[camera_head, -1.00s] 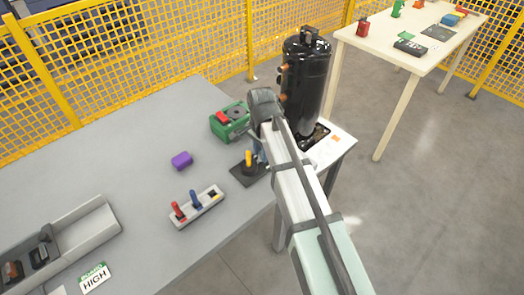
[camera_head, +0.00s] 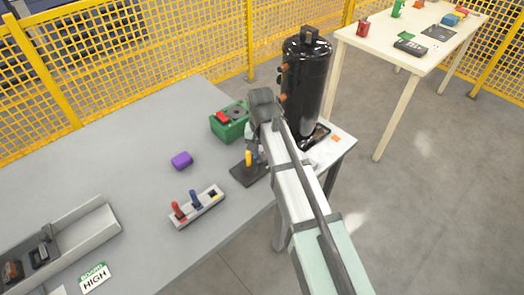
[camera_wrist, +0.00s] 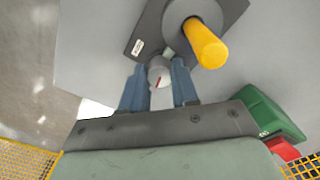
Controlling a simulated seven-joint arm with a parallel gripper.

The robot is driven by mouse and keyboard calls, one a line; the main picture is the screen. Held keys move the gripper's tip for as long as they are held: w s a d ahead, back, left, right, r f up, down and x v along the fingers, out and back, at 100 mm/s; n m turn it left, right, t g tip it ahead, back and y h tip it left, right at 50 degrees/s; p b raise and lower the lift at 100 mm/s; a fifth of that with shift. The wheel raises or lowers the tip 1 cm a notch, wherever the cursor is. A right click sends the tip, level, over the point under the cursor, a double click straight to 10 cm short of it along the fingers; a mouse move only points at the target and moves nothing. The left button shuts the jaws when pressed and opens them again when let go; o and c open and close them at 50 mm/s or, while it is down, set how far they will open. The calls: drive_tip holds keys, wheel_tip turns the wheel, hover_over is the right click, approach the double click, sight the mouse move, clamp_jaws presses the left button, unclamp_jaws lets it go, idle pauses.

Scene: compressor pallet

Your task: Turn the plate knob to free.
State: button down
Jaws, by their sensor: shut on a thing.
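The plate knob (camera_wrist: 157,70) is a small pale round knob with a red mark, at the edge of a dark plate (camera_wrist: 232,10) in the wrist view. My gripper (camera_wrist: 160,67) has its two blue fingers on either side of the knob and is shut on it. A yellow peg (camera_wrist: 205,42) stands on a round grey base on the same plate, close to the fingers. In the head view the plate (camera_head: 241,178) lies near the table's right edge, and my arm partly covers it. The knob's setting cannot be read.
A green box with a red part (camera_head: 230,123) sits just behind the plate. A black compressor (camera_head: 305,85) stands to the right.

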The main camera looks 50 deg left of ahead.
drive_tip(key=shift+n, duration=1.2)
drive_tip(key=c, duration=0.8)
unclamp_jaws()
drive_tip(key=shift+c, duration=0.2)
drive_tip(key=shift+s, duration=0.1)
